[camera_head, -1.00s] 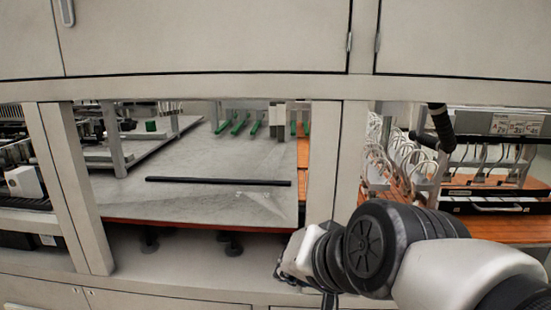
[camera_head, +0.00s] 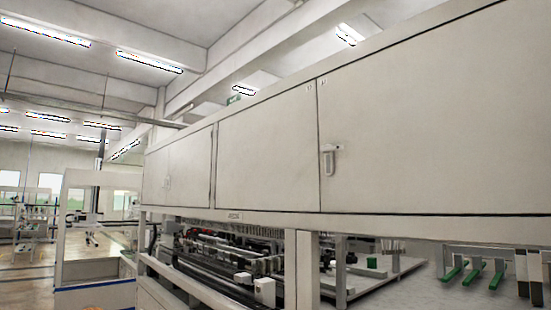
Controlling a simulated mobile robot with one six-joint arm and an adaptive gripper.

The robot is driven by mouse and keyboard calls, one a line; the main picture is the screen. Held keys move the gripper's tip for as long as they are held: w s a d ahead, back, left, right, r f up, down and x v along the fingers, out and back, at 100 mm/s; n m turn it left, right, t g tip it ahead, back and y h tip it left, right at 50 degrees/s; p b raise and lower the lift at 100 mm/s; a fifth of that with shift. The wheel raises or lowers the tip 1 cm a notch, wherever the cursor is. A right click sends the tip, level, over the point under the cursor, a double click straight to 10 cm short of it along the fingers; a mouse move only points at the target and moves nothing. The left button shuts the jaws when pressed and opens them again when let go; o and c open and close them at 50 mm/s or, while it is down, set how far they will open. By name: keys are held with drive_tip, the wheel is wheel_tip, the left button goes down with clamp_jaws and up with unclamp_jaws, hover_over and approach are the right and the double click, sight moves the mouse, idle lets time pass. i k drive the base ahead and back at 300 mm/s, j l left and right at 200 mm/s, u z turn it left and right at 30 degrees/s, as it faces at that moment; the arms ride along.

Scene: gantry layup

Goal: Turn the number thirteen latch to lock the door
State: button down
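A pale grey latch (camera_head: 328,160) is mounted on the upper cabinet, just right of the seam between two large doors. Its handle hangs upright, with a small piece reaching right at its top. Small number marks (camera_head: 310,86) sit at the top of this seam, too small to read surely. The left door (camera_head: 265,160) and the right door (camera_head: 430,120) look flush in the cabinet front. Which latch is number thirteen I cannot tell for sure. My gripper is not in view.
Below the cabinet, an upright post (camera_head: 301,270) stands between openings with machinery and a grey worktop (camera_head: 400,285). Green-handled parts (camera_head: 476,271) lie at the right. Free floor (camera_head: 25,275) shows at far left, beside a white enclosure (camera_head: 85,230).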

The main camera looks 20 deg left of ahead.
sight(323, 149)
drive_tip(key=u, duration=0.75)
drive_tip(key=i+j+z, duration=0.25)
drive_tip(key=i+j, duration=0.05)
drive_tip(key=j, duration=0.05)
